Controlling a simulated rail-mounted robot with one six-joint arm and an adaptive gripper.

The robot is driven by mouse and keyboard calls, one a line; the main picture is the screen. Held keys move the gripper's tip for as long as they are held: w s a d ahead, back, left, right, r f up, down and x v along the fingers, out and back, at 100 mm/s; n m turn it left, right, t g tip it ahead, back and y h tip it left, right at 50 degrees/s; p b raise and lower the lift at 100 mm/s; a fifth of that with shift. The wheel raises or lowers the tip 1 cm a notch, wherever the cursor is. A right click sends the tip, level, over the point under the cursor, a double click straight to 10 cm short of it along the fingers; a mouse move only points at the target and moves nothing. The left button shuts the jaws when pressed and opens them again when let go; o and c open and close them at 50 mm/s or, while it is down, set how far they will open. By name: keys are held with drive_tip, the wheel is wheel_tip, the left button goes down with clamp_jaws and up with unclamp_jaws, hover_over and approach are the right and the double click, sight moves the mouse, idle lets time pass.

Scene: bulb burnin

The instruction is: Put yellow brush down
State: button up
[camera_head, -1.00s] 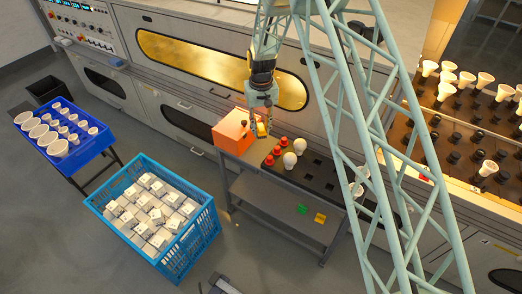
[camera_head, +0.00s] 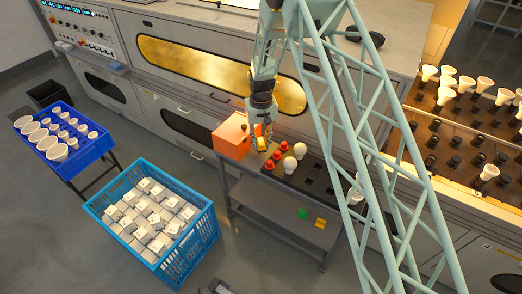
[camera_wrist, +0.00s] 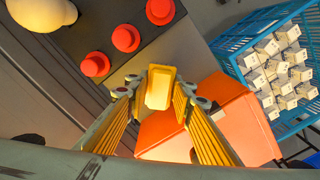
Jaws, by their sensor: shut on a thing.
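My gripper (camera_head: 263,143) is shut on the yellow brush (camera_wrist: 160,88), which sits between the two fingertips in the wrist view. In the head view the brush (camera_head: 258,130) shows as a small yellow patch at the gripper, partly hidden by the fingers. The gripper points down over the left end of the grey workbench (camera_head: 262,200), beside the orange box (camera_head: 231,137). In the wrist view the orange box (camera_wrist: 235,120) lies below and behind the brush. I cannot tell whether the brush touches the bench.
Red caps (camera_head: 269,166) and white bulbs (camera_head: 289,164) stand on the bench just right of my gripper. A blue crate of white boxes (camera_head: 112,232) is on the floor at left. Green and yellow pieces (camera_head: 302,214) lie on the lower shelf.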

sight(261, 154)
drive_tip(key=shift+f, duration=1.85)
drive_tip(key=shift+f, duration=0.15)
drive_tip(key=o, duration=0.9)
drive_tip(key=shift+s+r+p, duration=0.1)
drive_tip(key=shift+r+p, duration=0.3)
drive_tip(key=shift+r, duration=5.7)
